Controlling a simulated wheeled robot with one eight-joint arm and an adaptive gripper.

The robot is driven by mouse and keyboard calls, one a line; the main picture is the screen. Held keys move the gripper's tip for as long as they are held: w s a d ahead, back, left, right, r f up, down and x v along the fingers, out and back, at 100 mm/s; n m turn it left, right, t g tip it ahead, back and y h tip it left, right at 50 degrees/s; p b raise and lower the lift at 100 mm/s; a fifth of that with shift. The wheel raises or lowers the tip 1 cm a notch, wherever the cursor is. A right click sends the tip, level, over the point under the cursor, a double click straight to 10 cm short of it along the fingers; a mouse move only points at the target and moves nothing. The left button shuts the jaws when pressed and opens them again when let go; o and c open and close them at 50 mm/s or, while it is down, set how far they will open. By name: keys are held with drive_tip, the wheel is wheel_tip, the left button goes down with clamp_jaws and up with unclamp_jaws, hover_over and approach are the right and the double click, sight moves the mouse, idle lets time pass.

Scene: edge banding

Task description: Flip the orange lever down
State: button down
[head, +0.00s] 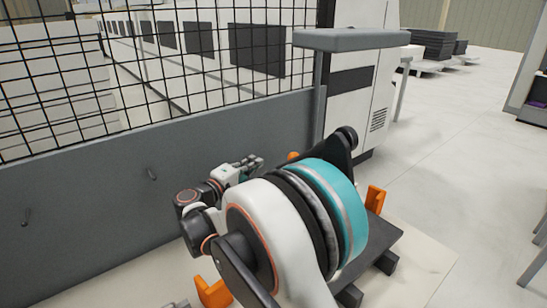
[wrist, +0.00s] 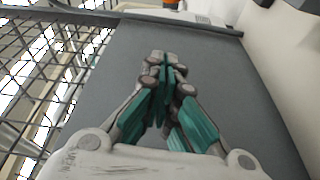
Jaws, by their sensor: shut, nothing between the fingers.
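A small orange piece (wrist: 171,4) shows at the top edge of the wrist view, at the far end of the grey panel. It is cut off by the frame, so I cannot tell whether it is the lever or how it is set. In the head view a bit of orange (head: 292,156) shows behind my arm, mostly hidden; I cannot tell what it is. My gripper (wrist: 163,75) is shut and empty, its teal pads together, over the grey panel and apart from the orange piece. In the head view my gripper (head: 254,162) is in front of the panel, left of my large arm joint.
A grey panel (head: 95,185) with black wire mesh (head: 180,80) above it runs along the left. A grey post with a flat top (head: 350,40) stands at its right end. A white cabinet (head: 362,85) is behind. Open floor (head: 450,130) lies to the right.

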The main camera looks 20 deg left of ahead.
idle(0.3)
drive_tip(key=w+d+b, duration=0.3)
drive_tip(key=w+d, duration=0.3)
drive_tip(key=shift+w+d+b, duration=0.35)
drive_tip(key=shift+w, duration=0.05)
drive_tip(key=shift+d, duration=0.1)
idle(0.5)
